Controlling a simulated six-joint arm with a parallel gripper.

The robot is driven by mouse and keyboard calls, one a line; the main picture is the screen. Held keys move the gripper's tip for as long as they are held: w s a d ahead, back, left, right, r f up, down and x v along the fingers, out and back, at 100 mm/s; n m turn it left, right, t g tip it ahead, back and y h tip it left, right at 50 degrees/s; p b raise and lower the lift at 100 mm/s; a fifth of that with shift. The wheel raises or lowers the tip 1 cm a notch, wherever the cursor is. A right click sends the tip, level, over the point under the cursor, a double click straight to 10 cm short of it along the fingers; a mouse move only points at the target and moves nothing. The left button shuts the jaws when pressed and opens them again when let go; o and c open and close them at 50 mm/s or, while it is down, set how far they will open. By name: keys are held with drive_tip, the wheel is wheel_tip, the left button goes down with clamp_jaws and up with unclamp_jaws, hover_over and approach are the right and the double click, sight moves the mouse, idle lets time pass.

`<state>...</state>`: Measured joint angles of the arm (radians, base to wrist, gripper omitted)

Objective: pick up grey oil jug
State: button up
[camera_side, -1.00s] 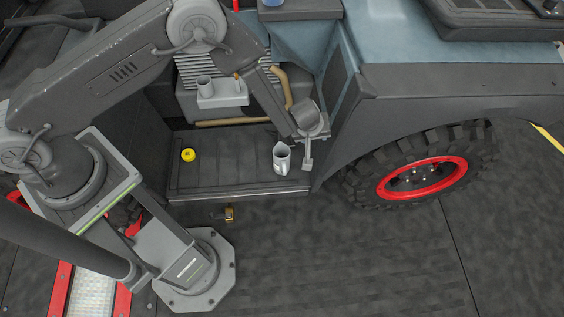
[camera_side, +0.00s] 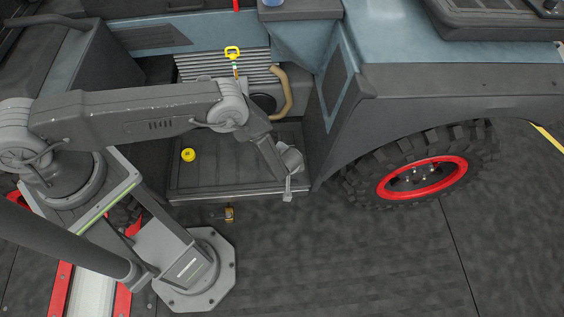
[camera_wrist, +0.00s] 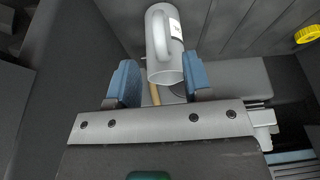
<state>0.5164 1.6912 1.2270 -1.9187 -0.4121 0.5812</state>
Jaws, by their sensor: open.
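The grey oil jug (camera_wrist: 160,40) shows in the wrist view at the top centre, with its handle on the left and a label on its right side. My gripper (camera_wrist: 160,66) has its two blue-padded fingers apart, one to each side of the jug's lower end in the picture. I cannot tell whether either finger touches it. In the side view my gripper (camera_side: 288,193) is at the front right of the dark step tray (camera_side: 230,172).
A yellow cap (camera_side: 188,155) lies on the left part of the tray. A yellow ring handle (camera_side: 232,52) and a tan hose (camera_side: 287,90) are at the engine behind. The dark fender panel (camera_side: 325,150) and wheel (camera_side: 422,178) stand to the right.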

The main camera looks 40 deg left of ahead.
drive_tip(key=shift+d+x, duration=0.15)
drive_tip(key=shift+x, duration=1.15)
drive_tip(key=shift+d+x, duration=0.1)
drive_tip(key=shift+x, duration=1.25)
drive_tip(key=shift+s+f, duration=0.1)
drive_tip(key=shift+s, duration=0.05)
drive_tip(key=shift+c, duration=0.2)
clamp_jaws()
